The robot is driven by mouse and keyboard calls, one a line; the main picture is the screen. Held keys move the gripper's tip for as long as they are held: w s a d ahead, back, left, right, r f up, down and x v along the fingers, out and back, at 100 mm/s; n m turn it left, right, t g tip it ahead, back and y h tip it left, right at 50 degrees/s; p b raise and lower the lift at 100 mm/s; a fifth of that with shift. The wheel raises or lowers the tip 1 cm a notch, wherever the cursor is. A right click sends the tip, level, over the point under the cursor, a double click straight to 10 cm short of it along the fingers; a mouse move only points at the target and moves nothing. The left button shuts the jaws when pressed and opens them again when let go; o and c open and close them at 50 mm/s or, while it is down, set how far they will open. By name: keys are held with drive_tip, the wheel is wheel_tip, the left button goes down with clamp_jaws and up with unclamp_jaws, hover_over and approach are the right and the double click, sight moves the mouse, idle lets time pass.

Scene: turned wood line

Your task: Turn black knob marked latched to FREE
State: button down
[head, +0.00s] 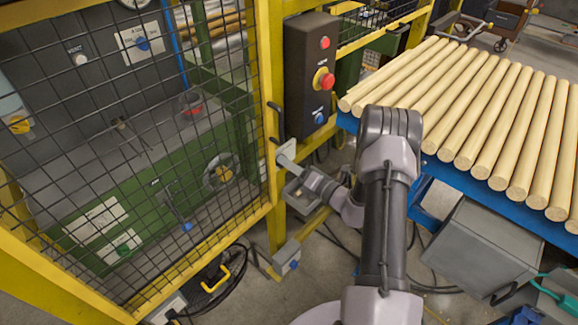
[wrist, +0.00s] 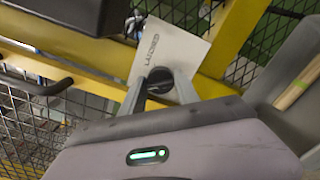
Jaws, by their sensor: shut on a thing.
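The black knob (wrist: 160,75) sits at the lower part of a white plate (wrist: 168,47) on the yellow post in the wrist view. The plate's lettering is tilted and seems to read LATCHED. My gripper (wrist: 161,84) has one finger on each side of the knob and is shut on it. In the head view my gripper (head: 287,168) reaches left to the yellow gate post, below the dark button box. The knob is hidden there by my gripper. I cannot make out a pointer mark on the knob.
A black handle (wrist: 38,87) sticks out just left of the knob. The mesh gate (head: 130,130) stands at left. The dark box (head: 310,75) with red and blue buttons hangs above. Several wooden rods (head: 490,110) lie on the blue table (head: 430,165) at right.

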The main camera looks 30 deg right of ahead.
drive_tip(key=shift+n, duration=0.9)
drive_tip(key=c, duration=1.2)
unclamp_jaws()
drive_tip(key=shift+s, duration=0.15)
drive_tip(key=p+v, duration=0.3)
drive_tip(key=v, duration=1.4)
drive_tip(key=shift+s+r, duration=0.1)
